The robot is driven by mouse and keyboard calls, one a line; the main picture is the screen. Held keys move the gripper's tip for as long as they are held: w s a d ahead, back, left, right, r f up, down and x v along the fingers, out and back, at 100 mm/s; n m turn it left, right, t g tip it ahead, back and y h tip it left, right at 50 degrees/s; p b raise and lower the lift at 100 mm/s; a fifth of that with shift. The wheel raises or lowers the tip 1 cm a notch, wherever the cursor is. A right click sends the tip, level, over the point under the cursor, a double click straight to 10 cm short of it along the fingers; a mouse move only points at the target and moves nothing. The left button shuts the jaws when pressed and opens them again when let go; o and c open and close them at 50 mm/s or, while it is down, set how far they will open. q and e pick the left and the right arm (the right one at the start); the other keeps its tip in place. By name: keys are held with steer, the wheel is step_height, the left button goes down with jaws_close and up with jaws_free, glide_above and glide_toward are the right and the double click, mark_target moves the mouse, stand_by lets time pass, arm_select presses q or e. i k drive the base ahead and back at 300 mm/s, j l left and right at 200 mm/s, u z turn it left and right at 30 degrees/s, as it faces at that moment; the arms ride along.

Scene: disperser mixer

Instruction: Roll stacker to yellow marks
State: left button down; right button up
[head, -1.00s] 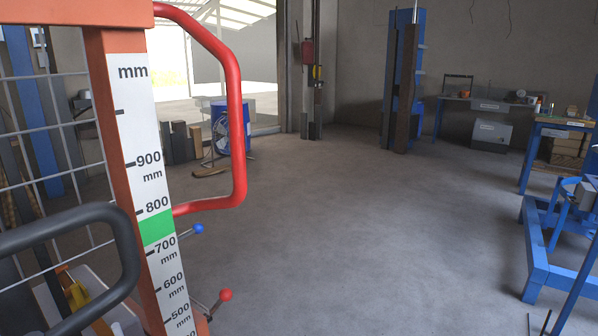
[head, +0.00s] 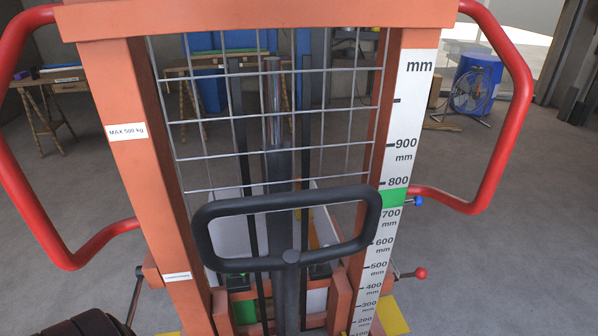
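The orange stacker (head: 115,130) stands upright and fills the middle of the head view. It has red side handles (head: 521,90), a black loop handle (head: 288,202) at its front and a wire mesh guard. A white mm scale with a green band (head: 393,197) runs down its right post. A yellow mark (head: 391,316) shows on the floor by the stacker's lower right side. A bit of yellow (head: 168,334) shows at the bottom left. The stacker's wheels are out of view. A dark rounded part at the bottom left edge seems to be mine; neither gripper shows.
A blue drum with a fan (head: 473,88) stands behind on the right. A wooden trestle table (head: 45,105) stands at the back left. Pale bin walls (head: 232,222) show behind the mesh. Grey floor is open on both sides of the stacker.

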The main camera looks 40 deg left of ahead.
mark_target(108, 36)
steer(key=u, duration=1.3)
